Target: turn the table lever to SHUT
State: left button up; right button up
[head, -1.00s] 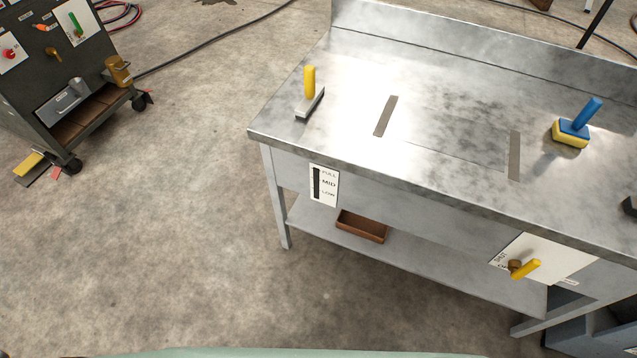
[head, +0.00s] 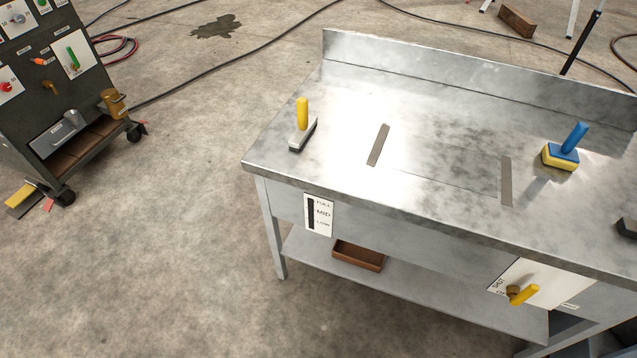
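The table lever has a yellow handle (head: 525,295) on a brown hub, mounted on a white plate (head: 552,287) on the table's front face at the right. The handle points to the right and slightly up. A word reading SHUT shows at the plate's upper left, with another label, partly hidden, below it near the hub. A small label sits to the right of the handle. The metal table (head: 440,215) fills the right half of the view. Neither of my grippers shows in the head view.
On the table stand a yellow-handled tool (head: 302,125) and a blue-handled yellow block (head: 563,152). A FULL/MID/LOW slider plate (head: 319,215) is on the front face. A brown tray (head: 358,256) is on the shelf. A dark panel cart (head: 60,90) stands left. The floor between is clear.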

aim_at(516, 297)
jog(key=z, duration=1.75)
